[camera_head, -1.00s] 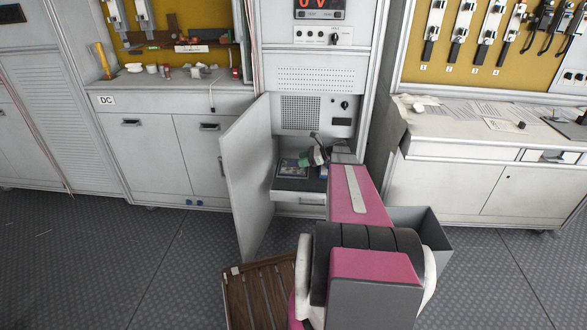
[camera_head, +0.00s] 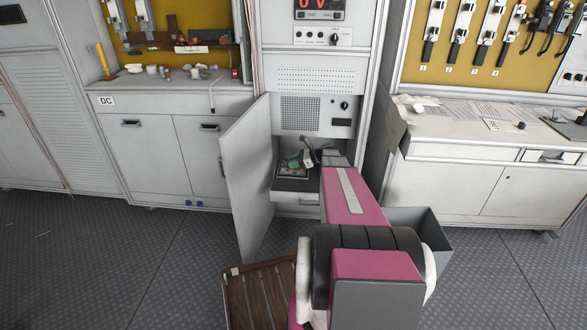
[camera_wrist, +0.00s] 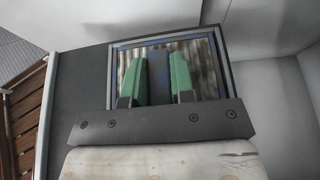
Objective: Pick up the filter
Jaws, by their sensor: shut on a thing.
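The filter is a flat rectangular panel with grey pleats and a blue frame. It lies on the dark shelf (camera_head: 284,185) in the open cabinet, in the head view (camera_head: 291,174). In the wrist view the filter (camera_wrist: 214,64) fills the upper middle. My gripper (camera_wrist: 158,72) has two green fingers, upright in the wrist view, on either side of a dark blue strip across the filter's middle. It is shut on the filter. In the head view my gripper (camera_head: 304,158) is over the filter and hides part of it. Whether the filter is off the shelf I cannot tell.
The cabinet door (camera_head: 247,175) stands open at the left of the shelf. A grey open bin (camera_head: 433,230) is right of my arm, and a slatted brown wooden platform (camera_head: 262,298) is on the floor at front. White counters stand on both sides.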

